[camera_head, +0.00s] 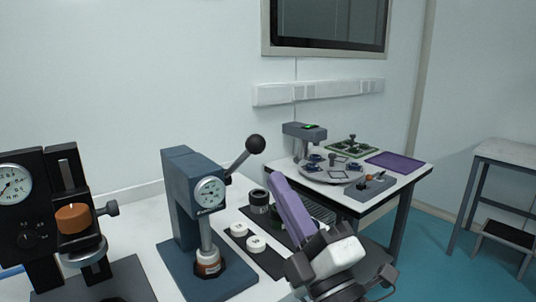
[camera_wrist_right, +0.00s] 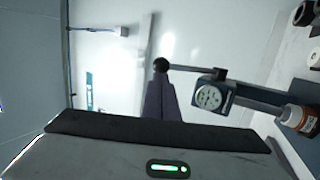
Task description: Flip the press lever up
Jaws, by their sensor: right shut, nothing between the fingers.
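The blue-grey press (camera_head: 180,195) stands on the white table left of centre in the head view, with a round dial gauge (camera_head: 209,193) on its front. Its lever (camera_head: 240,161) slants up and to the right and ends in a black ball knob (camera_head: 256,144). My right gripper (camera_head: 277,184), with purple fingers, is shut and empty, to the right of and below the knob. In the right wrist view the knob (camera_wrist_right: 161,65) appears just beyond the purple fingertips (camera_wrist_right: 159,84); I cannot tell whether they touch. My left gripper is not in view.
A black device with a gauge (camera_head: 14,184) and an orange-brown cylinder (camera_head: 73,217) stands at the left. A black mat (camera_head: 262,258) with white round parts lies right of the press. Behind, another table (camera_head: 408,178) holds a grey instrument (camera_head: 304,133) and a purple mat (camera_head: 399,162).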

